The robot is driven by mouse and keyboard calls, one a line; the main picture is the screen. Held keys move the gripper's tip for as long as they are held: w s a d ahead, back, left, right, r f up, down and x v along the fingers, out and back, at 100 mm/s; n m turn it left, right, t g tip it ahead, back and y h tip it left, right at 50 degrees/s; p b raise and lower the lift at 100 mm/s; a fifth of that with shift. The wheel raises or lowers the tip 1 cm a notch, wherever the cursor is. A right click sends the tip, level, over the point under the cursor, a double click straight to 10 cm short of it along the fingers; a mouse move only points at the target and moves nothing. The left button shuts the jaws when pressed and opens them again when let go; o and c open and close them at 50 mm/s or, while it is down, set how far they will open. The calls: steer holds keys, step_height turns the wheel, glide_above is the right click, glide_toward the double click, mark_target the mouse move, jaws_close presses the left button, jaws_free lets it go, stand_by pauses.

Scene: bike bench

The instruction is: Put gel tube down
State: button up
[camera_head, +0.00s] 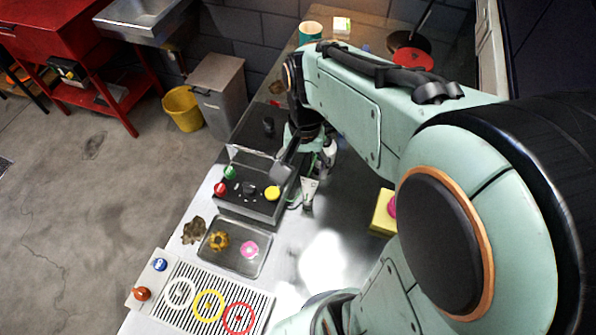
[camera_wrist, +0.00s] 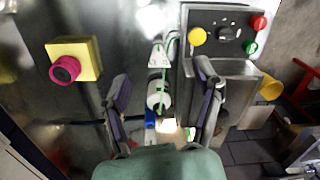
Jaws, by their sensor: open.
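A white tube with dark markings, which looks like the gel tube (camera_head: 309,188), is on the metal bench just right of the control box. In the wrist view the white tube (camera_wrist: 158,56) shows beyond my fingertips, with a green cord beside it. My gripper (camera_wrist: 162,82) is open, one finger on each side of the view. A white round-bodied item (camera_wrist: 158,95) shows in the gap between the fingers; I cannot tell whether it touches them. In the head view my gripper (camera_head: 302,165) is partly hidden by its own wrist.
The control box (camera_head: 247,206) with red, green and yellow buttons stands close beside the gripper. A yellow block with a magenta button (camera_head: 382,213) is to the right. A metal tray (camera_head: 235,262) holds a gold and a pink part. Bare bench lies between the tube and yellow block.

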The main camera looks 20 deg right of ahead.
steer(key=s+a+r+n, duration=0.1)
steer(key=s+a+n, duration=0.1)
steer(key=s, duration=0.1)
steer(key=s+a+r+n, duration=0.1)
steer(key=s+a+n, duration=0.1)
steer(key=s, duration=0.2)
steer(key=s+a+n, duration=0.1)
steer(key=s+n, duration=0.1)
steer(key=s, duration=0.2)
steer(key=shift+s+a+r+n, duration=0.2)
steer(key=shift+a+r+n, duration=0.2)
steer(key=shift+c, duration=1.1)
steer(key=shift+s+a, duration=0.15)
steer(key=shift+s, duration=0.3)
steer(key=shift+c, duration=1.1)
